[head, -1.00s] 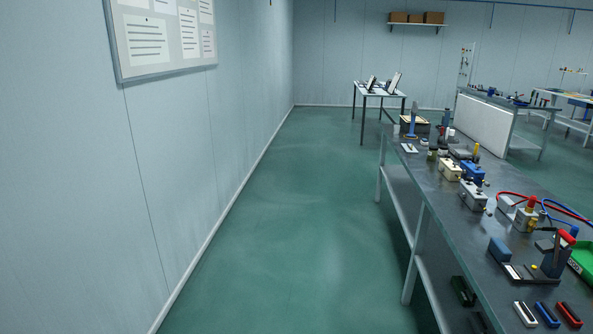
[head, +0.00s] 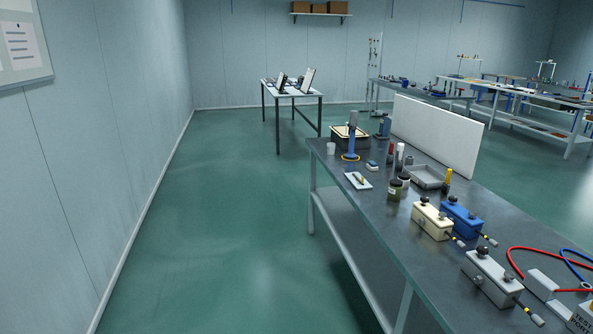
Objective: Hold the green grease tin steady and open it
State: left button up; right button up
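A small olive-green round container (head: 394,190) with a dark top stands upright on the workbench; it may be the green grease tin, but it is too small to be sure. Neither of my grippers is in view, and nothing is seen touching the containers.
The long dark workbench (head: 355,214) runs along the right. On it are a grey tray (head: 428,178), cream (head: 432,222), blue (head: 462,217) and grey (head: 492,279) boxes, and red and blue hoses. Green floor (head: 225,220) is clear between wall and bench.

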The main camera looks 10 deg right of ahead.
aim_at(394, 194)
jog(key=i+z, duration=0.1)
jog(key=i, duration=0.65)
jog(key=i+j+z, duration=0.1)
jog(key=i, duration=0.65)
